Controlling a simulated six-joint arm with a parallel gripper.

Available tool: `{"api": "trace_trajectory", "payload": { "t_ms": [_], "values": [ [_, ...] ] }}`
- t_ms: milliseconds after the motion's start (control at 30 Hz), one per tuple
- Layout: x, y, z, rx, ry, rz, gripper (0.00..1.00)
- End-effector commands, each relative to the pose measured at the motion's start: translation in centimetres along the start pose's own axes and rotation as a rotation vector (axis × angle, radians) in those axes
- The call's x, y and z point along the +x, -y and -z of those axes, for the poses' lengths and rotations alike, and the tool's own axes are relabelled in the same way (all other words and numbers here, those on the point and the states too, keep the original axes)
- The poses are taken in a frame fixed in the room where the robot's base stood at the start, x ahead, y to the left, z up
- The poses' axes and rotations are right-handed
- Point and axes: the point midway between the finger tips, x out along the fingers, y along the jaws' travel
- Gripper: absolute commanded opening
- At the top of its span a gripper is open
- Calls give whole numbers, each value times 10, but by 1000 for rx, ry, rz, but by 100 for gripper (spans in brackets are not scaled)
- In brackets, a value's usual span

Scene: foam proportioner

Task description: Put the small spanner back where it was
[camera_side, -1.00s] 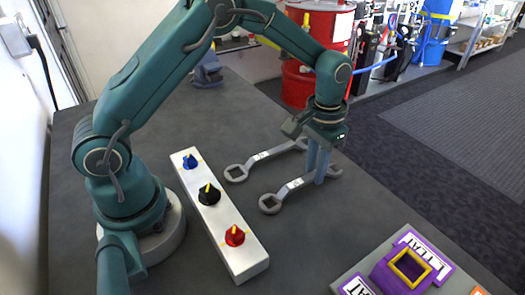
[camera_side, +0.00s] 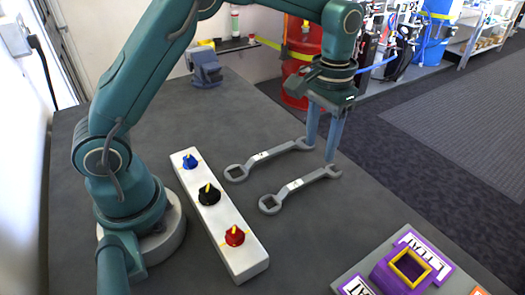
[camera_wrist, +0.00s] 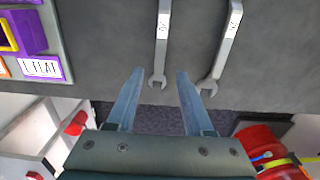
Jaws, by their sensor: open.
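Two grey open-ended spanners lie flat on the dark table, roughly parallel and apart. The nearer one (camera_side: 297,187) looks slightly slimmer in the wrist view (camera_wrist: 163,40), so it seems to be the small spanner. The farther one (camera_side: 268,156) is on the right in the wrist view (camera_wrist: 228,45). Both carry white labels whose marks I cannot read surely. My gripper (camera_side: 320,154) is open and empty, fingers down, above the open-jaw end of the small spanner. In the wrist view my fingertips (camera_wrist: 160,72) stand either side of that end.
A white block (camera_side: 222,222) with blue, black and red knobs stands left of the spanners. A purple box with a yellow rim (camera_side: 405,268) sits on a grey board at the front right. A red drum (camera_side: 300,85) stands beyond the table. The table between spanners and board is clear.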

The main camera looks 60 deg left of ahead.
Motion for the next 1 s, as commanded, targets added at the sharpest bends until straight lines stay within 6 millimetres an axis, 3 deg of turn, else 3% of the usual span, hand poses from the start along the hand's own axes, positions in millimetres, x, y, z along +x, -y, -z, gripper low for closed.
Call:
{"api": "trace_trajectory", "payload": {
  "t_ms": [100, 533, 800, 1000],
  "values": [
    [-24, 0, 1, 0, -6, 0, 52],
    [-60, 3, -9, -1, -31, -2, 52],
    [-97, 14, -60, -1, -180, -10, 52],
    [-103, 22, -107, -1, -301, -11, 52]
  ]
}}
